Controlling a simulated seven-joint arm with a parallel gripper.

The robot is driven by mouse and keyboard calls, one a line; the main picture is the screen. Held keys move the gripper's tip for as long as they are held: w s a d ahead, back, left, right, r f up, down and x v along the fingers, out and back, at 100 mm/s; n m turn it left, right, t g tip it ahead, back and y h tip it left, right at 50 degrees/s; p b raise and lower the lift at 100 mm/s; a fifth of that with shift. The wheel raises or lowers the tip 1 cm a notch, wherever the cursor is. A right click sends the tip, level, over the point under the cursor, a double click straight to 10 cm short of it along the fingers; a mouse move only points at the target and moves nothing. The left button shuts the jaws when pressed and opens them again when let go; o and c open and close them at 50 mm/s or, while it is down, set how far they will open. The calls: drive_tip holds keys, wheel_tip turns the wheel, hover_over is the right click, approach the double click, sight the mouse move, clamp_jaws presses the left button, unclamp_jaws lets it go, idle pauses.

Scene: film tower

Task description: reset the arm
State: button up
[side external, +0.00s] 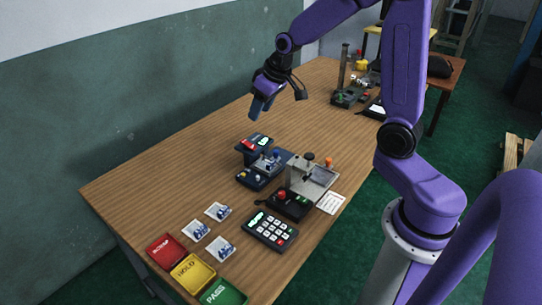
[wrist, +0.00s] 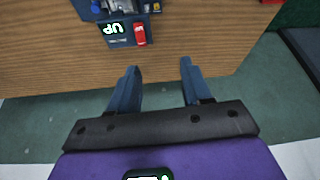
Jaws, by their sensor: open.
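My gripper (side external: 262,105) is raised above the far side of the wooden table (side external: 150,184), near the green wall. In the wrist view my gripper (wrist: 160,82) shows two blue fingers spread apart with nothing between them. My purple arm reaches in from the right. Below and in front of the gripper in the side view is a dark blue device (side external: 262,165) with a lit display and a red switch. The same device shows at the top of the wrist view (wrist: 124,32), with a display reading "UP".
A grey metal fixture (side external: 308,181), a keypad (side external: 270,230) and several small film packets (side external: 196,230) lie on the table. Red (side external: 166,251), yellow (side external: 193,273) and green (side external: 223,293) trays line the near end. More equipment (side external: 350,95) stands farther back. The table's left part is clear.

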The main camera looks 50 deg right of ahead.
drive_tip(key=s+a+n+g, duration=0.1)
drive_tip(key=s+a+n, duration=0.2)
drive_tip(key=s+a, duration=0.4)
drive_tip(key=s+a+n+g, duration=0.3)
drive_tip(key=s+n, duration=0.5)
drive_tip(key=s, duration=1.5)
drive_tip(key=shift+s+a, duration=0.2)
drive_tip(key=shift+a, duration=0.3)
